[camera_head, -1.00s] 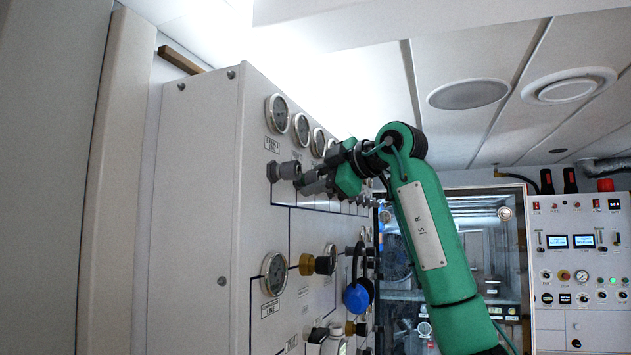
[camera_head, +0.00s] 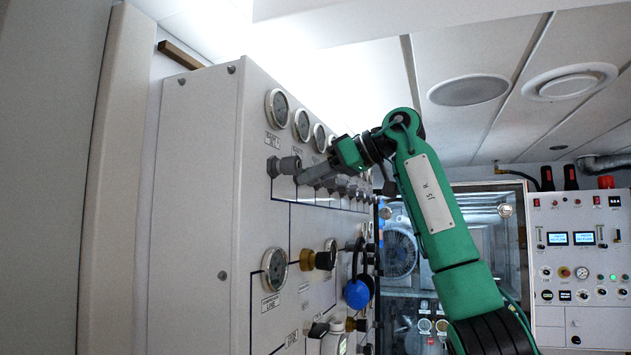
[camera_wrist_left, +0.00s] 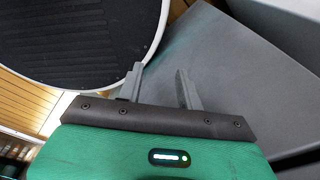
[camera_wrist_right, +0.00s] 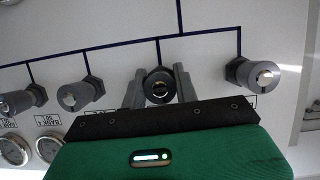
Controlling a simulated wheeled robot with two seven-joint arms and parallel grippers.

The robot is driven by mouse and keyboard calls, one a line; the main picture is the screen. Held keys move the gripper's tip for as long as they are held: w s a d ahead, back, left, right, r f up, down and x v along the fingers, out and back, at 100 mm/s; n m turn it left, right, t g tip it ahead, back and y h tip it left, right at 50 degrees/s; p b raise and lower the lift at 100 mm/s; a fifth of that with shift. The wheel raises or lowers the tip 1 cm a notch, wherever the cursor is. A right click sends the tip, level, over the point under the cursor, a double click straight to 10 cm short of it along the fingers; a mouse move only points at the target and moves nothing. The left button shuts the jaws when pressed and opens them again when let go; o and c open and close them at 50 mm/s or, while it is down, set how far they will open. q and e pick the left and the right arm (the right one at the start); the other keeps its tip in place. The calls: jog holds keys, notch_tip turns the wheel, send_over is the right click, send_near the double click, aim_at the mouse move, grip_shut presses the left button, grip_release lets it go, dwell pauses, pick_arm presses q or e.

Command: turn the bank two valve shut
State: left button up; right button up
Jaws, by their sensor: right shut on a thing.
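The bank two valve is a grey round knob (camera_wrist_right: 160,86), second in the top row on the panel. In the right wrist view it sits between the two fingers of my right gripper (camera_wrist_right: 157,80), which is shut on it. In the head view my right gripper (camera_head: 304,177) reaches the panel from the right, and its fingers hide most of that knob. The leftmost knob (camera_head: 284,166) of the row is just beside the fingers. My left gripper (camera_wrist_left: 160,82) shows in the left wrist view with its fingers apart and nothing between them.
The panel (camera_head: 200,190) carries a row of gauges (camera_head: 278,109) above the valves. Lower are a larger gauge (camera_head: 274,270), a brass-and-black knob (camera_head: 318,260) and a blue hanging item (camera_head: 357,293). Neighbouring knobs (camera_wrist_right: 80,94) stand close beside the right gripper. A control cabinet (camera_head: 580,250) stands far right.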

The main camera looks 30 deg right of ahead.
jog(key=shift+f+m+g+y+b, duration=0.35)
jog(key=shift+m+b, duration=0.45)
jog(key=shift+b, duration=0.85)
jog(key=shift+r+m+y+b, duration=0.25)
jog(key=shift+m+b, duration=0.15)
jog(key=shift+b, duration=0.8)
jog(key=shift+g, duration=0.25)
jog(key=o, duration=1)
jog(key=shift+c, duration=0.2)
jog(key=shift+r, duration=0.1)
jog(key=p+v, duration=0.1)
jog(key=v, duration=1.2)
jog(key=shift+s+d, duration=0.25)
jog(key=shift+d, duration=0.05)
